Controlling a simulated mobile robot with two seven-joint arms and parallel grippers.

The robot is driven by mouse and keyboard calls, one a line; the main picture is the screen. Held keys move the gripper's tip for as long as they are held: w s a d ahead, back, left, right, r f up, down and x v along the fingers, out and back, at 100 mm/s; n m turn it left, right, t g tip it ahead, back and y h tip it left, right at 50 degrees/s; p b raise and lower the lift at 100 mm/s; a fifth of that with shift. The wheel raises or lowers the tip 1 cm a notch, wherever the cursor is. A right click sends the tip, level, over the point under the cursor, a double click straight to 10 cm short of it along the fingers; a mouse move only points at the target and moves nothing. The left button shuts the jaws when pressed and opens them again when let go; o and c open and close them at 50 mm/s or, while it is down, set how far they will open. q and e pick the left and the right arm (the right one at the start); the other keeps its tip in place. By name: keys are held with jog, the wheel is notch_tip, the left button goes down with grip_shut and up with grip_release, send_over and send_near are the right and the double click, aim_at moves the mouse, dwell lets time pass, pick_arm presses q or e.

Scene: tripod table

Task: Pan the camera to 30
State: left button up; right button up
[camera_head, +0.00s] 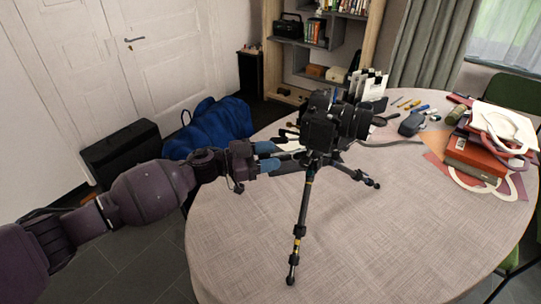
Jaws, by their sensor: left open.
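A black camera (338,122) sits on top of a small black tripod (303,215) that stands on the round table (235,250). The camera's lens points to the right. My left gripper (280,155) comes in from the left with blue-tipped fingers spread, close to the left side of the tripod just below the camera. Part of the tripod's head lies behind or beside the fingers. I cannot tell whether the fingers touch it. Nothing is clearly held. My right gripper does not show.
Books and a bag (490,140) are piled at the table's right. Pens and a dark mouse-like object (411,124) lie behind the camera. A shelf (325,45) stands at the back. The front of the tabletop is clear.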

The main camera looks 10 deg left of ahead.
pick_arm(q)
jog(key=shift+w+d, duration=0.1)
jog(key=shift+d, duration=0.15)
grip_shut()
dwell(0.3)
